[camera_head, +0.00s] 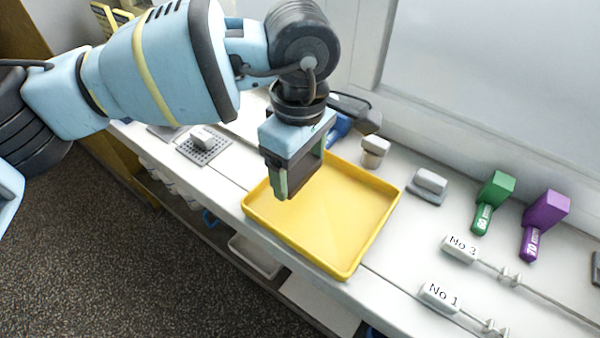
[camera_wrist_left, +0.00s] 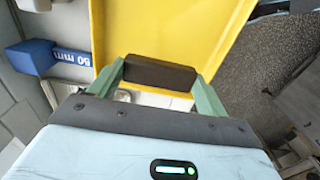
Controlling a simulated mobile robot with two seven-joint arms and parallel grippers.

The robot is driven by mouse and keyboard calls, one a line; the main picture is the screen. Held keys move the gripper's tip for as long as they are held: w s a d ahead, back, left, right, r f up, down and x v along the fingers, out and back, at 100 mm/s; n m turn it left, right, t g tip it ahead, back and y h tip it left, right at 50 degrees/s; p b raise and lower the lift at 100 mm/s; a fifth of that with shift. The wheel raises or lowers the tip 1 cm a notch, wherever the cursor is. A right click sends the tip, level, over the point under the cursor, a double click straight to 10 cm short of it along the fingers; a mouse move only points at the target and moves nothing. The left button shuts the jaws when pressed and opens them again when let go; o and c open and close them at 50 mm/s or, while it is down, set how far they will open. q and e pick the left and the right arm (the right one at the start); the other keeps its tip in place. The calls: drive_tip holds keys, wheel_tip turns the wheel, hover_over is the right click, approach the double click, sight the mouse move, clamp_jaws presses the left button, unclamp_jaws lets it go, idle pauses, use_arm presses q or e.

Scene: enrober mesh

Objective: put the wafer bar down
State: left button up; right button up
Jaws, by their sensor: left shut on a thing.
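My left gripper (camera_head: 294,180) is shut on a dark brown wafer bar (camera_wrist_left: 160,74), which lies crosswise between its two green fingers in the left wrist view. In the head view the bar (camera_head: 306,165) is partly hidden by the near finger. The gripper points down over the far left part of a yellow tray (camera_head: 345,274). The bar appears held above the tray's level; how high I cannot tell. The tray also shows behind the bar in the left wrist view (camera_wrist_left: 200,30), and its visible floor is empty. My right gripper is not in view.
A grey mesh plate (camera_head: 215,152) bearing a pale block (camera_head: 202,138) lies left of the tray. A blue 50 mm block (camera_wrist_left: 40,55), a pale cylinder (camera_head: 375,150), a green block (camera_head: 495,190) and a purple block (camera_head: 545,208) stand around. Tags No 3 (camera_head: 460,248) and No 1 (camera_head: 440,296) lie right.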

sight(300, 168)
use_arm(q)
drive_tip(key=shift+w, duration=0.3)
drive_tip(key=shift+f, duration=1.8)
drive_tip(key=shift+f, duration=0.1)
drive_tip(key=o, duration=0.8)
drive_tip(key=shift+c, duration=0.2)
wheel_tip(300, 168, up, 12)
drive_tip(key=shift+r, duration=0.15)
